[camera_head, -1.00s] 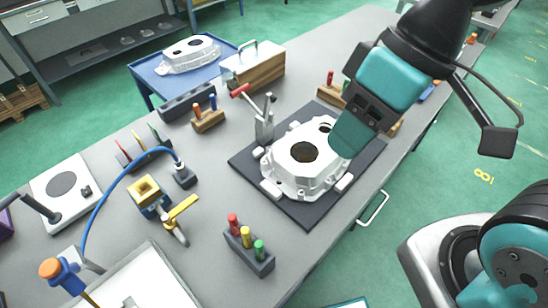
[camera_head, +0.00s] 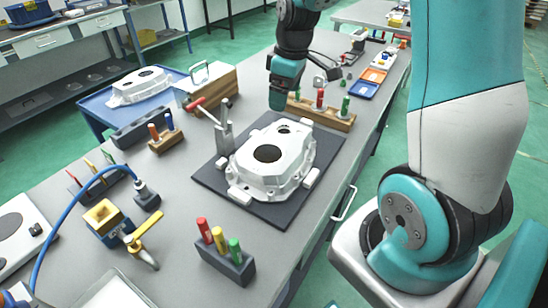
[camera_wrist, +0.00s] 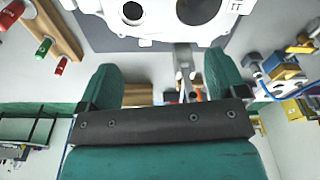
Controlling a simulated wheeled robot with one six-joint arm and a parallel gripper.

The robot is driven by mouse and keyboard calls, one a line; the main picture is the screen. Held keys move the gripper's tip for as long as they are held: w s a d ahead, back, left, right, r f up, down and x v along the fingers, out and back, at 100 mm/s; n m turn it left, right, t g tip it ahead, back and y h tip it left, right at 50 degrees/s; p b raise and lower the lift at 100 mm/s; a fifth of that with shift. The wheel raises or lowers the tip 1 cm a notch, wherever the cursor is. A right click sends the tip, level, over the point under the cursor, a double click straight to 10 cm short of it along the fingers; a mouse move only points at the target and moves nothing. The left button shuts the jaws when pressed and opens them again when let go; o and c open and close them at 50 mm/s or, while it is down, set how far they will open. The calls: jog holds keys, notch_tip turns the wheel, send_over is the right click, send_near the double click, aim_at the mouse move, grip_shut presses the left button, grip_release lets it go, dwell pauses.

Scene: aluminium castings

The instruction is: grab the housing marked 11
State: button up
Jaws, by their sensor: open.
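A white cast housing (camera_head: 270,163) lies on a dark mat (camera_head: 218,178) on the grey bench. It has one large and one small round opening. Its upper part shows at the top of the wrist view (camera_wrist: 160,22). A second pale housing (camera_head: 140,88) lies on a blue cart to the left.
A red-handled toggle clamp (camera_head: 222,130) stands at the mat's left edge. White blocks surround the housing. A wooden rack with coloured plugs (camera_head: 322,112) is right behind the mat. A grey plug holder (camera_head: 226,262) stands in front, with a blue hose (camera_head: 65,205) to the left.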

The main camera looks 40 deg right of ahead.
jog(key=p, duration=0.1)
send_over(278, 139)
jog(key=f, duration=0.9)
jog(key=shift+s+f, duration=0.2)
jog(key=shift+w+d+f+p, duration=0.1)
jog(key=shift+f+p, duration=0.3)
jog(key=shift+f, duration=1)
jog(key=shift+w+f+p, duration=0.1)
jog(key=shift+f+p, duration=0.3)
jog(key=shift+f, duration=0.95)
jog(key=shift+c, duration=0.2)
jog(key=shift+r, duration=0.1)
grip_shut()
